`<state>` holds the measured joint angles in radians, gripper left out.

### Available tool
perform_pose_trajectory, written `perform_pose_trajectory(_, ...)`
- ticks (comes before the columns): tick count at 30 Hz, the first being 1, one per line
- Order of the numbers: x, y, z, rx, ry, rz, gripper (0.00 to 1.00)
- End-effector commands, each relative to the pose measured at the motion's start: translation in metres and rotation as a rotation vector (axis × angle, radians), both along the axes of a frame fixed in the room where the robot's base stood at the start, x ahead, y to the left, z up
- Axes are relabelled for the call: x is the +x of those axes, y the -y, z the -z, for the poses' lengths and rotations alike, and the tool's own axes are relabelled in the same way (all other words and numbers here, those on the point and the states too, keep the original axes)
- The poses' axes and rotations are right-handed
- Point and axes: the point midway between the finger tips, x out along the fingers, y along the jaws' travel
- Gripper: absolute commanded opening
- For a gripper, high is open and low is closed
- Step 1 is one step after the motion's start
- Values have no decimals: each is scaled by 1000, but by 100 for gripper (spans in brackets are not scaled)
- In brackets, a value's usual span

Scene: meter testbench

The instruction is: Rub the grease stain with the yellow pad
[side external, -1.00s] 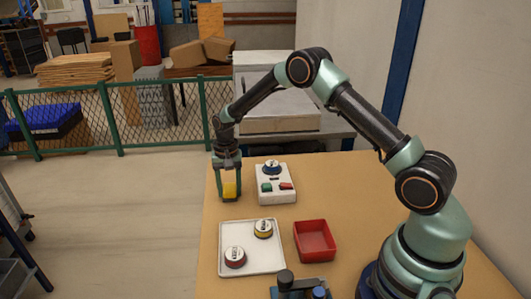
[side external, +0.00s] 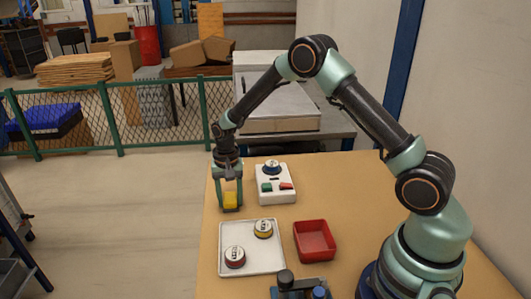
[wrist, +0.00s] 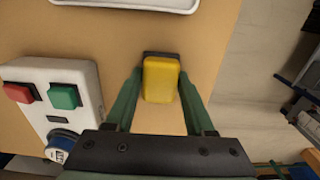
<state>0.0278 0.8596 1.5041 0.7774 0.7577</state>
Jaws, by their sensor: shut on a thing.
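The yellow pad (side external: 230,200) is held between the fingers of my gripper (side external: 230,205), at the left edge of the tan table. In the wrist view the yellow pad (wrist: 160,80) fills the gap between the two green fingers of my gripper (wrist: 160,78). A dark strip shows along the pad's far edge; I cannot tell whether it is part of the pad or the stain. The grease stain is not otherwise clear in either view. The pad is low, near the tabletop; I cannot tell whether it touches.
A white meter box (side external: 276,185) with green and red buttons stands just right of my gripper. A white tray (side external: 271,264) with two round meters lies in front. A red bin (side external: 315,240) stands right of the tray. The table's left edge is close to my gripper.

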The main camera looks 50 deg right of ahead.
Motion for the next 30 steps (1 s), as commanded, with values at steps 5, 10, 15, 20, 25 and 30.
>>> perform_pose_trajectory(5,4,4,1,0,0,2,2)
perform_pose_trajectory(10,15,15,1,0,0,1,2)
perform_pose_trajectory(15,26,26,1,0,-1,1,2)
perform_pose_trajectory(20,36,36,1,0,-1,2,2)
perform_pose_trajectory(25,47,47,1,0,-1,1,2)
perform_pose_trajectory(30,48,47,-24,-1,4,-1,2)
